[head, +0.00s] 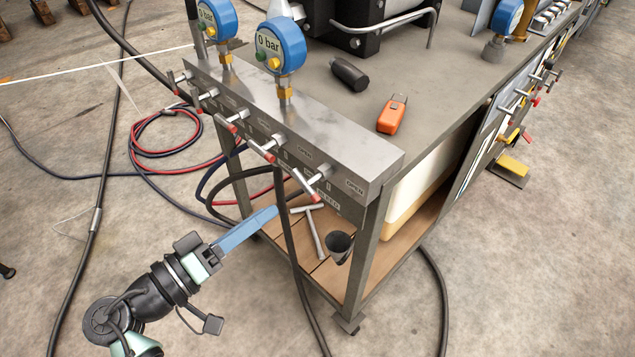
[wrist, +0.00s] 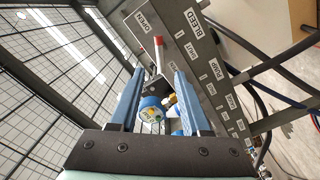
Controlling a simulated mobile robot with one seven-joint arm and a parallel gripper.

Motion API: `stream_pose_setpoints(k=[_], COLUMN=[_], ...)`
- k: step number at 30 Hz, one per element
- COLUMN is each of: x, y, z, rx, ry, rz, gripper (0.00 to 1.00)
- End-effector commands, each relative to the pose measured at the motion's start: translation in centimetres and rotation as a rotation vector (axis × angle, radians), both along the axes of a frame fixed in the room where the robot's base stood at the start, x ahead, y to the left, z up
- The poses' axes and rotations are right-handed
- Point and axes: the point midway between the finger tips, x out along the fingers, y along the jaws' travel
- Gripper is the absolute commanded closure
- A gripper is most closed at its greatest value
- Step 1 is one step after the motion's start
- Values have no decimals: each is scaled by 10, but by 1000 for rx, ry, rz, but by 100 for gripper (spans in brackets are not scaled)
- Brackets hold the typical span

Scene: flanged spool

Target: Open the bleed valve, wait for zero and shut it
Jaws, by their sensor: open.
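The bleed valve (head: 307,185) is the nearest, rightmost T-handle on the front of the grey steel manifold (head: 340,150). Its silver bar has a red end and lies slanted, with OPEN and BLEED labels close by. In the wrist view a red-tipped handle (wrist: 159,55) shows between and ahead of my finger tips, beside the BLEED label. My gripper (head: 276,211) is open and empty, below and left of the valve, apart from it in the head view. The pressure gauge (head: 281,45) reads 0 bar; a second blue gauge (head: 216,18) stands behind it.
Several other red-ended handles line the manifold to the left. A black hose (head: 284,240) hangs just right of my fingers. A dark cup (head: 339,246) and a T-shaped tool (head: 311,225) are on the lower shelf. An orange device (head: 392,115) lies on the bench top.

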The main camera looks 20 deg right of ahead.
Motion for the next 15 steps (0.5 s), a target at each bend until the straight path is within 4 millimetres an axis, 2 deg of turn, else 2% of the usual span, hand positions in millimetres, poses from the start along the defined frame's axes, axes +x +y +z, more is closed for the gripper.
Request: stream_pose_setpoints(k=[9,15], x=[22,32], y=[-65,-91], z=[0,0], rx=[2,2], ry=[2,2], rz=[-6,-2], gripper=[53,53])
